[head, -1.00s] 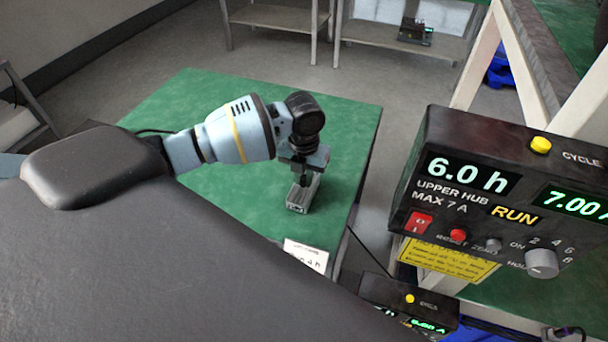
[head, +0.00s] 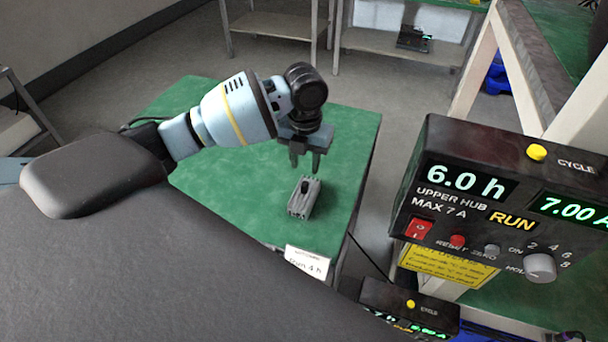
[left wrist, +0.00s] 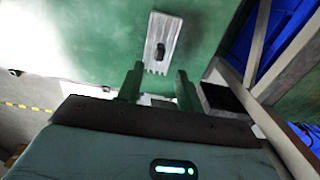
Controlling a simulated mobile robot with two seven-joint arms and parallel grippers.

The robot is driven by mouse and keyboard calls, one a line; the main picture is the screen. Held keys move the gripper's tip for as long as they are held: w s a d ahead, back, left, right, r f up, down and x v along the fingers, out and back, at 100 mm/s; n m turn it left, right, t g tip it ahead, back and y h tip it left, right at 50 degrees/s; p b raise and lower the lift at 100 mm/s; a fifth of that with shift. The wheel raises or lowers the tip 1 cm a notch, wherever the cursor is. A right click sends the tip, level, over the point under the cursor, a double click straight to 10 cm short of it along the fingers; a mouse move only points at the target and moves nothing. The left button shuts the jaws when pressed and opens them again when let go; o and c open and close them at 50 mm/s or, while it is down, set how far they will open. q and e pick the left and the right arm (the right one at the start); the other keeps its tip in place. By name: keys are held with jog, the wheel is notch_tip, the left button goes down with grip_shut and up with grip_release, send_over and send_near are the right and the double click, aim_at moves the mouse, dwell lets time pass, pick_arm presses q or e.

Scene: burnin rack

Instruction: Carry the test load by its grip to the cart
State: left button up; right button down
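The test load (head: 303,198) is a small grey ribbed block with a black grip on top. It rests on the green top of the cart (head: 340,185), near its right side. My left gripper (head: 305,170) is above and just behind the load, apart from it, with its two fingers spread and nothing between them. In the left wrist view the load (left wrist: 161,42) lies beyond the open fingertips (left wrist: 157,75). My right gripper is not in view.
A control box labelled UPPER HUB (head: 480,190) stands at the right, with a second box (head: 410,305) below it. A white card (head: 307,262) is at the green top's front edge. Shelving (head: 400,42) stands behind. The green top left of the load is clear.

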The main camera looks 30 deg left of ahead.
aim_at(305, 183)
pick_arm(q)
jog(key=shift+r, duration=2.2)
